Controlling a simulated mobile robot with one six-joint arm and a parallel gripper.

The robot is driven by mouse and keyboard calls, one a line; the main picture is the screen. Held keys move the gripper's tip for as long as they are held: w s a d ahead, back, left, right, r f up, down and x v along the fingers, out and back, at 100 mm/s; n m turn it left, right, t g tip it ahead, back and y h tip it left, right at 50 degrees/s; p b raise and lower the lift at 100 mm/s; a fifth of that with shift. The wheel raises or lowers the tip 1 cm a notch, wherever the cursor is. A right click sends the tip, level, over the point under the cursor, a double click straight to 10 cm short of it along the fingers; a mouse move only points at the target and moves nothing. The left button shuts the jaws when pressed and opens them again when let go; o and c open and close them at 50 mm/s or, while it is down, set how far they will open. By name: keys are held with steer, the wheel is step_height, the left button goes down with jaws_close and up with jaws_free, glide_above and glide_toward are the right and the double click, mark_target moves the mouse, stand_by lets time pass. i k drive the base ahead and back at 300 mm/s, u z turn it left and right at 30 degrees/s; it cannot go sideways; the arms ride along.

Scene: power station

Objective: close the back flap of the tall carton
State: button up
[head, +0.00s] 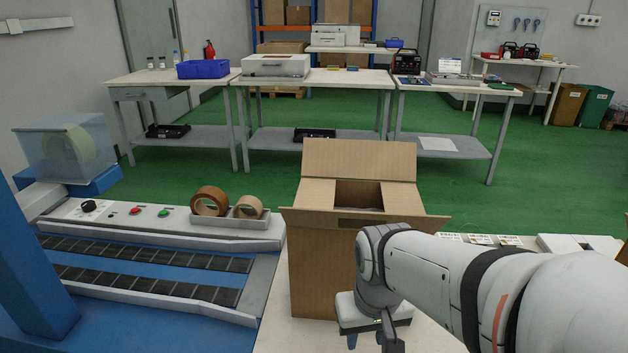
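The tall carton (322,265) stands upright on a pale tabletop, right of the conveyor. Its back flap (360,160) stands up, leaning slightly back. The left side flap (314,193) and right side flap (402,196) appear folded inward, with a dark opening between them. The front flap (310,218) sticks out toward me. My gripper (368,340) points down in front of the carton's lower right part, well below the flaps. My arm hides part of the carton's right front. I see nothing held, but the fingers are small and partly hidden.
A conveyor (150,265) with a control panel lies to the left. Labels (480,239) lie on the table at right. Workbenches (315,80) stand farther back, across open green floor. Space above the carton is clear.

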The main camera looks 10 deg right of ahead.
mark_target(355, 221)
steer(key=z, duration=0.05)
steer(key=k, duration=0.5)
steer(key=u, duration=1.35)
steer(key=k, duration=1.35)
steer(key=z, duration=1.05)
steer(key=i, duration=1)
steer(key=z, duration=0.1)
